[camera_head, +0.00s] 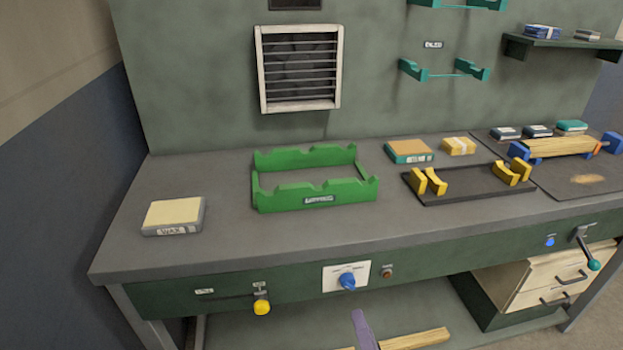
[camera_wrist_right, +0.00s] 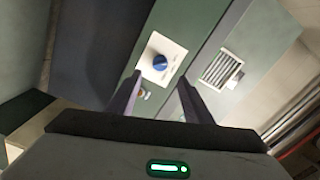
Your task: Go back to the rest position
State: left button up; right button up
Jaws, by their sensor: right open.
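My right gripper (camera_head: 362,330) shows as a purple finger at the bottom edge of the head view, in front of the bench and below its front edge. In the right wrist view the right gripper (camera_wrist_right: 160,82) has its two dark fingers apart, with nothing between them. Past the fingers, that view shows the bench front with the blue knob (camera_wrist_right: 160,62) on its white plate. My left gripper is in neither view.
The bench top (camera_head: 230,235) holds a green rack (camera_head: 315,193), a wax block (camera_head: 173,215), a black tray with yellow supports (camera_head: 470,190) and a wood piece in blue holders (camera_head: 560,147). A yellow knob (camera_head: 261,305) and a lever (camera_head: 590,255) project from the front. Pale wood (camera_head: 415,340) lies low down.

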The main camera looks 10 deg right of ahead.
jog(key=s+f+n+g+y, duration=0.1)
jog(key=s+f+n+g, duration=0.8)
jog(key=s+f+n, duration=0.3)
jog(key=s+n, duration=0.3)
jog(key=s, duration=0.1)
jog(key=shift+s+d+n+g+y, duration=0.15)
jog(key=shift+d+n+g+y, duration=0.15)
jog(key=shift+y, duration=0.1)
dwell(0.9)
